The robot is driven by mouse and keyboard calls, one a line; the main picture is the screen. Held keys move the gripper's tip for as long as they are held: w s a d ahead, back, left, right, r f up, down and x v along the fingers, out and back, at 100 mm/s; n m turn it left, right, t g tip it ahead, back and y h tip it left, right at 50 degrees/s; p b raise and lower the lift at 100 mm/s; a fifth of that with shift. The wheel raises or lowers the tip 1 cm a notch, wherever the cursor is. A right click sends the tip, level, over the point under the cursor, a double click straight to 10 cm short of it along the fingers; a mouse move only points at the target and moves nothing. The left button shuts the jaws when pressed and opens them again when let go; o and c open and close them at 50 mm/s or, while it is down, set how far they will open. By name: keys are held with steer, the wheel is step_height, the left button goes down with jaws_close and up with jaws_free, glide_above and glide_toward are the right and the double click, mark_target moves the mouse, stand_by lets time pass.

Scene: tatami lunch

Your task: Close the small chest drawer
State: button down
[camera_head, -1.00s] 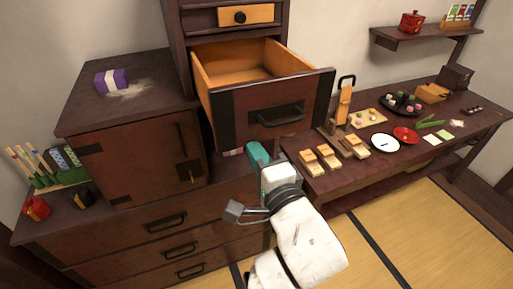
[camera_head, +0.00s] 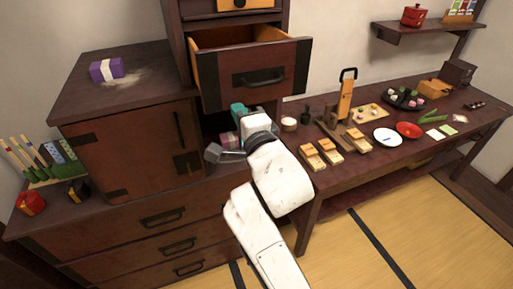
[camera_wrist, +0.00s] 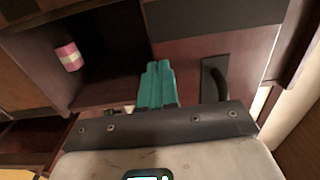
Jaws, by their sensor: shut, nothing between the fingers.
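The small chest drawer (camera_head: 222,90) is partly open, its dark front standing out from the chest (camera_head: 183,50) with some pale wood interior showing. Its black handle (camera_head: 258,76) is on the front. My gripper (camera_head: 238,108) is shut and empty, with teal fingers, at the lower edge of the drawer front. In the wrist view, the shut fingers (camera_wrist: 157,84) overlap the drawer front (camera_wrist: 190,55), left of the handle (camera_wrist: 214,80). Whether they touch it I cannot tell.
An open dark recess (camera_wrist: 105,55) below the drawer holds a pink and white package (camera_wrist: 69,57). A purple box (camera_head: 106,69) lies on the left cabinet top. A low table (camera_head: 340,172) with dishes and wooden stands is at the right. Tatami floor (camera_head: 400,225) is clear in front.

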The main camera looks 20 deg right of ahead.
steer(key=w+b, duration=0.3)
steer(key=w, duration=0.6)
steer(key=shift+w, duration=0.1)
steer(key=shift+f, duration=0.1)
